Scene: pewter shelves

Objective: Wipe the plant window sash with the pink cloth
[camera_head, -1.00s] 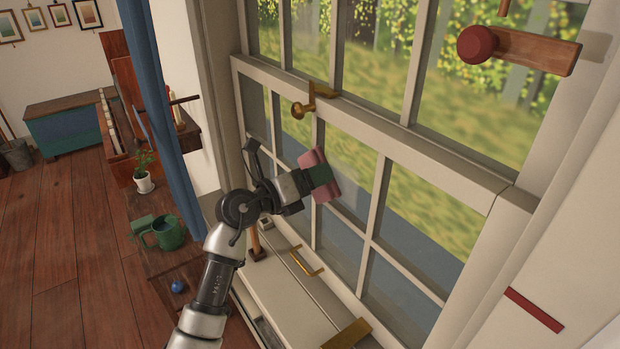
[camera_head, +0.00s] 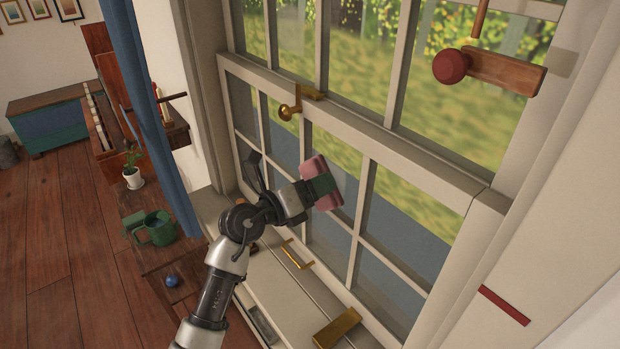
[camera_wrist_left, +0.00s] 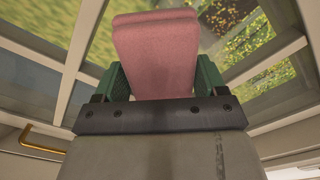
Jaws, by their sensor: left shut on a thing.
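My left gripper (camera_head: 318,186) is shut on the pink cloth (camera_head: 314,168), a folded pad that sticks out on both sides of the green fingers. In the left wrist view the cloth (camera_wrist_left: 156,50) sits between the green fingers (camera_wrist_left: 160,84). The window sash (camera_head: 366,200) is the lower white frame with several panes. The gripper holds the cloth in front of the sash's middle panes. I cannot tell whether the cloth touches the glass. My right gripper does not show.
A brass latch (camera_head: 292,110) sits on the sash's top rail, and a brass handle (camera_head: 297,256) is low on it. A brass block (camera_head: 337,328) is on the sill. A wooden piece with a red knob (camera_head: 490,72) is at upper right. A plant (camera_head: 133,170) and green watering can (camera_head: 155,229) stand left.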

